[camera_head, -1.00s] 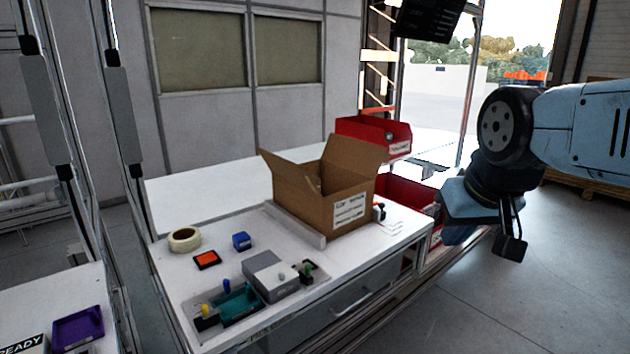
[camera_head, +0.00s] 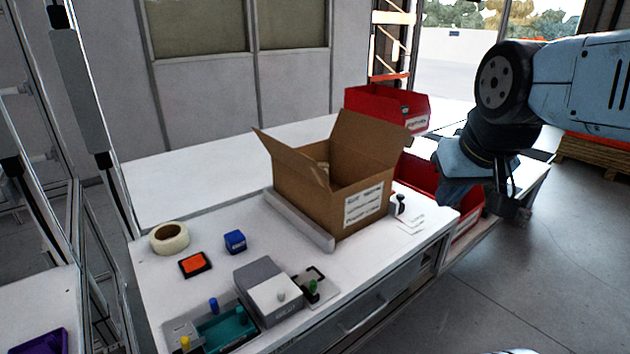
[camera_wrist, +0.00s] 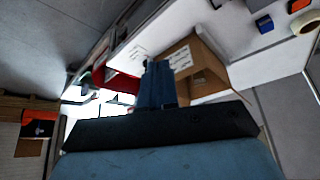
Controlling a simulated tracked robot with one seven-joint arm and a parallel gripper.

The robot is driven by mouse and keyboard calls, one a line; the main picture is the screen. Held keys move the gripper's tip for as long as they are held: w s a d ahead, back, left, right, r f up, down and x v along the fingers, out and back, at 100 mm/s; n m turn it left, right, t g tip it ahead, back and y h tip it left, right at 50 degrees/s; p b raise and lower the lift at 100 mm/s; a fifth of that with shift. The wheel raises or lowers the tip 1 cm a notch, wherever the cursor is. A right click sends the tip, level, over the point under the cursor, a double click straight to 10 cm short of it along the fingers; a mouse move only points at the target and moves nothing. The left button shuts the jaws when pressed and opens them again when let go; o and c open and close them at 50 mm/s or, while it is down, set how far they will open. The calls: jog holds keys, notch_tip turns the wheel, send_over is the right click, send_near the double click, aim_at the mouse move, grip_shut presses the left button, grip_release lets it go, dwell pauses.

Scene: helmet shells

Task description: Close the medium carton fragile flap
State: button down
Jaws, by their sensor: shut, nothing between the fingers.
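The brown cardboard carton (camera_head: 308,197) stands on the white bench, its top open. One flap (camera_head: 291,155) sticks up and outward on the left and another (camera_head: 372,138) rises at the right. I see no fragile mark; a white label (camera_head: 362,207) is on the right-hand face, its text too small to read. My gripper (camera_head: 512,212) is to the right of the carton, past the bench end, apart from it. In the wrist view my gripper (camera_wrist: 158,68) shows shut and empty, with the carton (camera_wrist: 208,60) behind it.
A grey bar (camera_head: 300,222) lies along the carton's left base. A tape roll (camera_head: 169,238), blue block (camera_head: 235,241), orange pad (camera_head: 195,264) and grey box (camera_head: 267,295) are on the bench. Red bins (camera_head: 388,107) stand behind and right. A dark stamp (camera_head: 399,205) is beside the carton.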

jog(key=w+f+n+g+h, duration=0.1)
jog(key=w+f+g+h, duration=0.3)
jog(key=w+f+g, duration=0.3)
jog(key=n+t+h, duration=0.6)
jog(key=t+h, duration=0.9)
jog(key=h, duration=0.1)
send_near(324, 175)
jog(key=x, duration=0.7)
jog(key=shift+s+a, duration=0.1)
jog(key=shift+r, duration=0.1)
